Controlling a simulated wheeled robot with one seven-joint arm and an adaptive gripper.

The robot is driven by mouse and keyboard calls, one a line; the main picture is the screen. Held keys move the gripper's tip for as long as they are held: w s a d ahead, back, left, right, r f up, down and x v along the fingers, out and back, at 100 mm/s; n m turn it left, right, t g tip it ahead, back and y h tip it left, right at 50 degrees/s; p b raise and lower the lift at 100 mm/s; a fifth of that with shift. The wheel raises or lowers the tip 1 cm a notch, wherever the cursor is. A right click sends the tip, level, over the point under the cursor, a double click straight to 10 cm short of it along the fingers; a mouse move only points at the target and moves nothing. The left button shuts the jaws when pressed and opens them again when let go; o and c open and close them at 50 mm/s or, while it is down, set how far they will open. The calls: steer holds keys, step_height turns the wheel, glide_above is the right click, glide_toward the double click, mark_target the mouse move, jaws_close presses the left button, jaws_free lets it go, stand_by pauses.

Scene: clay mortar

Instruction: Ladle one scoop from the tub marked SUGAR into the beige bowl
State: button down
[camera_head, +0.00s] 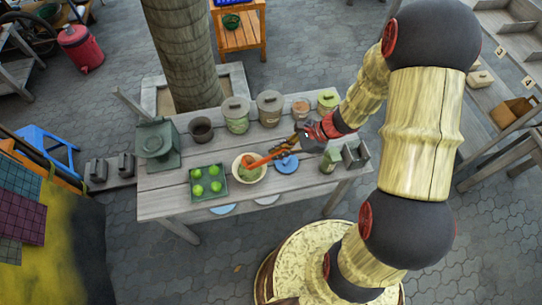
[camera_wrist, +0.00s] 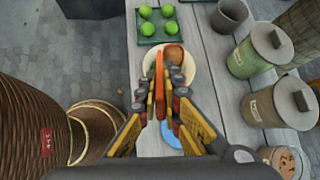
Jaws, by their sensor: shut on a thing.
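My gripper (camera_head: 298,143) is shut on the handle of an orange-red ladle (camera_head: 265,157). The handle (camera_wrist: 159,75) runs forward between the fingers (camera_wrist: 163,95) in the wrist view. The beige bowl (camera_head: 236,168) stands on the table, left of my gripper; its rim also shows in the wrist view (camera_wrist: 191,66). The ladle's brownish head (camera_wrist: 174,53) is over or inside the bowl; I cannot tell which, nor what it holds. Lidded tubs, one green (camera_head: 236,122) and one grey-beige (camera_head: 270,111), stand behind. Their labels are too small to read, so I cannot tell which is SUGAR.
A green tray (camera_head: 197,197) of round green fruit is left of the bowl. A blue disc (camera_head: 287,164) lies right of it. A dark cup (camera_head: 201,131), a green scale (camera_head: 157,146), a small brown-topped jar (camera_head: 300,108) and a green bottle (camera_head: 327,163) also stand on the table.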

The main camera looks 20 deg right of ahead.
steer(key=d+f+y+b, duration=0.4)
steer(key=f+b, duration=0.1)
steer(key=b, duration=0.1)
steer(key=shift+f+m+y, duration=0.15)
steer(key=shift+m+y, duration=0.15)
steer(key=shift+y, duration=0.1)
steer(key=shift+s+d, duration=0.1)
stand_by(0.3)
